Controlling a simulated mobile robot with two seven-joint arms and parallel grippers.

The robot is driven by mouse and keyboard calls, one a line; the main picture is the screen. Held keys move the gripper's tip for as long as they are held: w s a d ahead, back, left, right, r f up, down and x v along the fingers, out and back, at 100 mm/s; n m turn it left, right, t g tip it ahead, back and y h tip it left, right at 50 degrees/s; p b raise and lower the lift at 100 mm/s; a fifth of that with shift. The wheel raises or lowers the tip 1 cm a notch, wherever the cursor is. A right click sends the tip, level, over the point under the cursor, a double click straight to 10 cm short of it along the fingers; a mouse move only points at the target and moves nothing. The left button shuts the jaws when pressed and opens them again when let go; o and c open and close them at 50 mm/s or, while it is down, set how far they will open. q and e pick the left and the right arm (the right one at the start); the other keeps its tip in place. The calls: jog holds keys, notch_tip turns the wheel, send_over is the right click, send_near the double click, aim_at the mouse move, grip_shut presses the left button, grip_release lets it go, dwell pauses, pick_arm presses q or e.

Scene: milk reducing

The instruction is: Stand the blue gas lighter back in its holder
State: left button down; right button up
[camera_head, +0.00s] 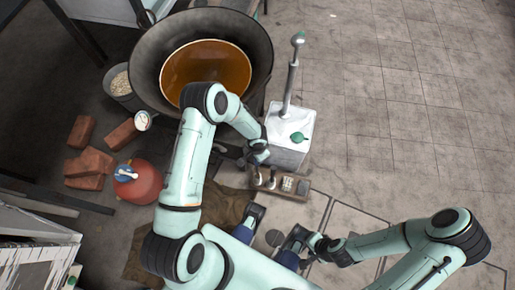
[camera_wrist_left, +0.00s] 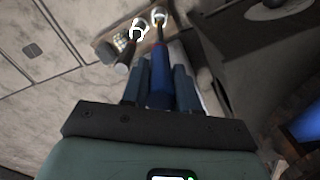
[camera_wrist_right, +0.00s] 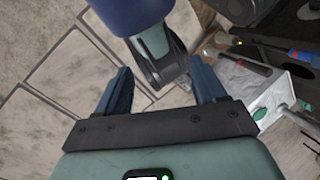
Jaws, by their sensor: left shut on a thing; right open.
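The blue gas lighter (camera_wrist_left: 159,78) is between the fingers of my left gripper (camera_wrist_left: 160,90), its thin metal shaft pointing toward the small wooden holder (camera_wrist_left: 148,21). Its tip is close to a metal ring on the holder; I cannot tell whether it is inside. In the head view, the holder (camera_head: 298,194) lies in front of the white box, with my left gripper (camera_head: 258,155) just above its left end. The lighter (camera_wrist_right: 304,58) also shows at the right of the right wrist view. My right gripper (camera_wrist_right: 161,90) is open and empty, apart from the holder.
A white metal box (camera_head: 291,135) with a green cap and an upright handle stands behind the holder. A large pan (camera_head: 150,50) of brown liquid is behind my left arm. A red gas cylinder (camera_head: 140,186) and several bricks (camera_head: 88,165) are at left. The tiled floor at right is clear.

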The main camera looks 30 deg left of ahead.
pick_arm(q)
jog(key=shift+f+b, duration=1)
jog(key=shift+f, duration=0.3)
jog(key=shift+f+b, duration=2.15)
jog(key=shift+f, duration=0.35)
jog(key=shift+f+b, duration=0.8)
jog(key=shift+f, duration=0.25)
pick_arm(e)
jog(key=w+d+f+t+h, duration=0.1)
jog(key=w+d+f+t, duration=0.2)
jog(key=w+f, duration=0.6)
jog(key=shift+w+d+f+m+h, duration=0.15)
jog(key=shift+w+d+m+h, duration=0.25)
jog(key=shift+w+d, duration=0.65)
jog(key=shift+s+d, duration=0.15)
jog(key=shift+s, duration=0.05)
pick_arm(q)
jog(key=c, duration=0.8)
grip_release()
notch_tip(320, 180, up, 13)
jog(key=p, duration=0.3)
jog(key=shift+r+p, duration=0.2)
jog(key=shift+p, duration=0.2)
pick_arm(e)
jog(key=s+a+r+g+y, duration=0.1)
jog(key=s+a+r, duration=0.2)
jog(key=s+r, duration=0.1)
jog(key=shift+s+r, duration=0.15)
jog(key=shift+s, duration=0.45)
